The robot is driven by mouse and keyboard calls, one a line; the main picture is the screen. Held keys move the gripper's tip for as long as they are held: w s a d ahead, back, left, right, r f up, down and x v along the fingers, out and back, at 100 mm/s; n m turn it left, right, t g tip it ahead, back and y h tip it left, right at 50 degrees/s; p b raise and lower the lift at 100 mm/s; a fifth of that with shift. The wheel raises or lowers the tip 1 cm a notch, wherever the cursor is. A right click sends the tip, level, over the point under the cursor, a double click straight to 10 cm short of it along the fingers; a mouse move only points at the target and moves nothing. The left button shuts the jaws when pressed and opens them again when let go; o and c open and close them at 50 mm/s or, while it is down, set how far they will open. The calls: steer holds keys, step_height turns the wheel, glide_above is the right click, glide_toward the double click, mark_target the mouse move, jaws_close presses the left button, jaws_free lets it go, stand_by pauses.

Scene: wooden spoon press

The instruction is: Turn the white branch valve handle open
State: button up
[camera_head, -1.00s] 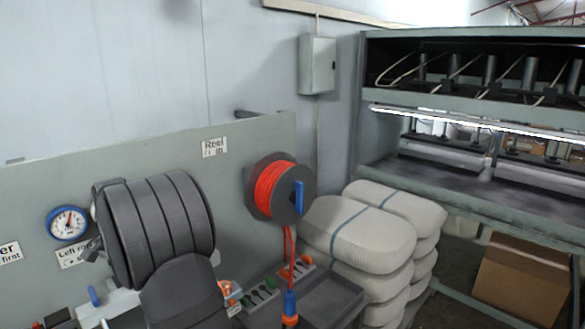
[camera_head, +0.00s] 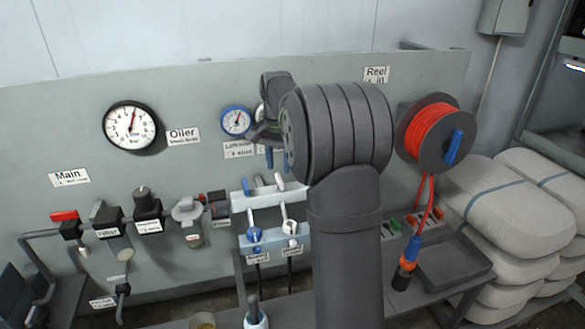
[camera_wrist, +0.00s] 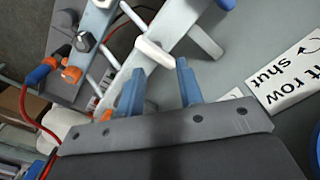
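The white branch valve handle (camera_wrist: 155,53) lies across the pale manifold bar (camera_wrist: 135,75) in the wrist view. My gripper (camera_wrist: 160,68) has two blue fingers standing apart with nothing between them. The handle is just beyond the fingertips, roughly across the gap; I cannot tell whether they touch. In the head view a white handle (camera_head: 279,181) shows on the upper manifold bar (camera_head: 240,201), and my gripper (camera_head: 277,165) is just above it. My arm hides the right end of that bar.
A "shut" arrow label (camera_wrist: 284,77) is beside the handle. A filter unit (camera_head: 108,222) is left, a red hose reel (camera_head: 434,132) right. A blue-rimmed gauge (camera_head: 236,121) is above.

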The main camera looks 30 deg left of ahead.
mark_target(280, 178)
step_height(280, 178, up, 13)
steer(key=n, duration=0.7)
steer(key=f, duration=1.7)
steer(key=shift+s+d, duration=0.25)
